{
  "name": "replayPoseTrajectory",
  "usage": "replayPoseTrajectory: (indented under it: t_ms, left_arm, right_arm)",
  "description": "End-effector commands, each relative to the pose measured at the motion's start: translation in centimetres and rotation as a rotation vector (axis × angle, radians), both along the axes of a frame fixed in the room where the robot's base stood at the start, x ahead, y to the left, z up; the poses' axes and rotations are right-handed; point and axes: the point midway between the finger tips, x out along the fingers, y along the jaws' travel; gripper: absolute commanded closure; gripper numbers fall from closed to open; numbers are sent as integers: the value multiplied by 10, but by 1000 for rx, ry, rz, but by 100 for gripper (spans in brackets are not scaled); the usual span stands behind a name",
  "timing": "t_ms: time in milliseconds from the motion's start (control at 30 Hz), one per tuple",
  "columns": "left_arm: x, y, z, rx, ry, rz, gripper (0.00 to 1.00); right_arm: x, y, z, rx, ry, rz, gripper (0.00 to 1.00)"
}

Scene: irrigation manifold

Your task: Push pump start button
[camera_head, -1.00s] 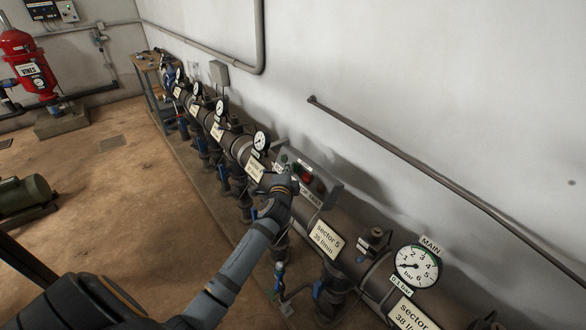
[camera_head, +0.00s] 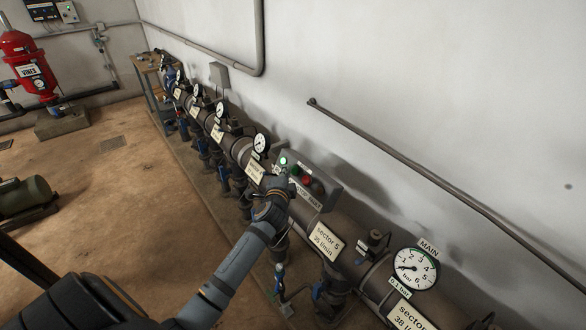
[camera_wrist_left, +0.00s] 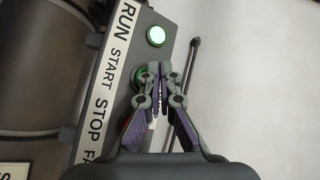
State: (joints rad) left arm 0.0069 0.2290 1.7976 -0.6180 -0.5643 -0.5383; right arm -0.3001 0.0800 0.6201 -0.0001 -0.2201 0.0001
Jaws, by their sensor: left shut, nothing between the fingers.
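The pump control box (camera_head: 323,190) is a grey box on the manifold pipe, with a label strip reading RUN, START, STOP. The RUN lamp (camera_head: 283,161) glows bright green; it also shows in the left wrist view (camera_wrist_left: 156,36). The green START button (camera_head: 296,170) is partly hidden behind a finger in the left wrist view (camera_wrist_left: 138,74). The red STOP button (camera_head: 306,180) is mostly hidden there. My left gripper (camera_head: 283,181) is shut and empty in front of the box; its fingertips (camera_wrist_left: 160,69) appear beside the START button. Contact cannot be told. My right gripper is not in view.
The manifold pipe with several gauges and sector signs runs along the wall. The MAIN gauge (camera_head: 412,269) and the sector 5 sign (camera_head: 324,242) are to the right of my arm. A wall rail (camera_head: 400,155) slopes above. Open floor (camera_head: 130,200) lies left.

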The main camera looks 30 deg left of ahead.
Motion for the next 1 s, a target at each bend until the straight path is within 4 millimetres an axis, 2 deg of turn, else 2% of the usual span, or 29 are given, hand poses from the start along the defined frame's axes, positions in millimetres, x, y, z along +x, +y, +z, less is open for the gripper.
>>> replayPoseTrajectory:
  t_ms: [367,733,1000]
  left_arm:
    - [-4,1,3,0,0,0,100]
    - [-33,14,23,4,1,-1,100]
    - [-42,17,26,-1,0,0,100]
  right_arm:
    - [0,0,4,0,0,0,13]
    - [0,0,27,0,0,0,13]
    - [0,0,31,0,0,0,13]
